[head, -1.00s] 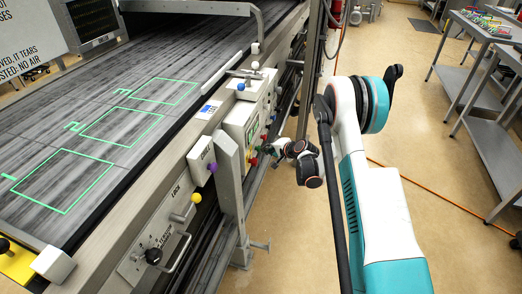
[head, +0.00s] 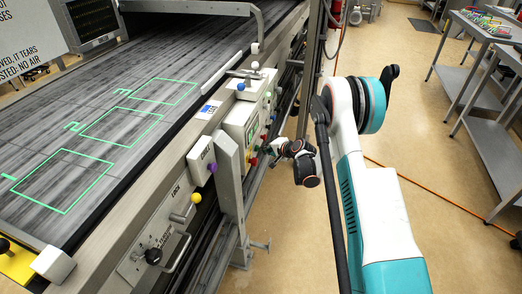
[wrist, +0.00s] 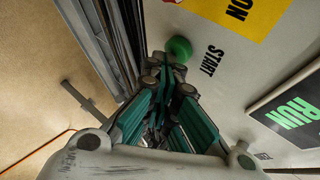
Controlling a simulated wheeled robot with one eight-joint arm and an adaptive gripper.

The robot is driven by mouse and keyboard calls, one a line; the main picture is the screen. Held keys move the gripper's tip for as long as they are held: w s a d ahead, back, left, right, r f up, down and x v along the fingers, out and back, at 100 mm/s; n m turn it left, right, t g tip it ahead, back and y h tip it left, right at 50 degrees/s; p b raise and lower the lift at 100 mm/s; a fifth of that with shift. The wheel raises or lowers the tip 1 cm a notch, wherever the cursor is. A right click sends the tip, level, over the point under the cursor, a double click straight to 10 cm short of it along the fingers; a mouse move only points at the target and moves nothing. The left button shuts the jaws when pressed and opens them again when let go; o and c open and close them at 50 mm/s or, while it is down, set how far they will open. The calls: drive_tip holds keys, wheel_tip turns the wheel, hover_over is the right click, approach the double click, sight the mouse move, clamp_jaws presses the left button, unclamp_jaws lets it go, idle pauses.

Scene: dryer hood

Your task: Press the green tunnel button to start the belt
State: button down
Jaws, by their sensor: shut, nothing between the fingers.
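The green button (wrist: 179,48) shows in the wrist view as a round knob on a pale panel, beside the word START. My gripper (wrist: 165,70) is shut and empty, its fingertips right at the button's lower edge in the picture. I cannot tell whether they touch it. In the head view my gripper (head: 270,149) is small and close against the side of the control box (head: 240,124). I cannot make out the green button clearly there. The belt (head: 110,75) carries green numbered outlines.
A lit RUN display (wrist: 292,114) and a yellow label (wrist: 240,12) are on the panel. A purple knob (head: 212,167), a yellow knob (head: 196,198) and a grey post (head: 229,185) stand nearer along the machine. Open floor lies to the right, with metal tables (head: 490,95) beyond.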

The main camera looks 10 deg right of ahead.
drive_tip(key=shift+s+d, duration=0.65)
drive_tip(key=shift+d, duration=0.35)
drive_tip(key=shift+d, duration=0.15)
drive_tip(key=d, duration=0.1)
drive_tip(key=s+d, duration=0.2)
drive_tip(key=d, duration=0.1)
drive_tip(key=shift+s, duration=0.25)
idle(0.7)
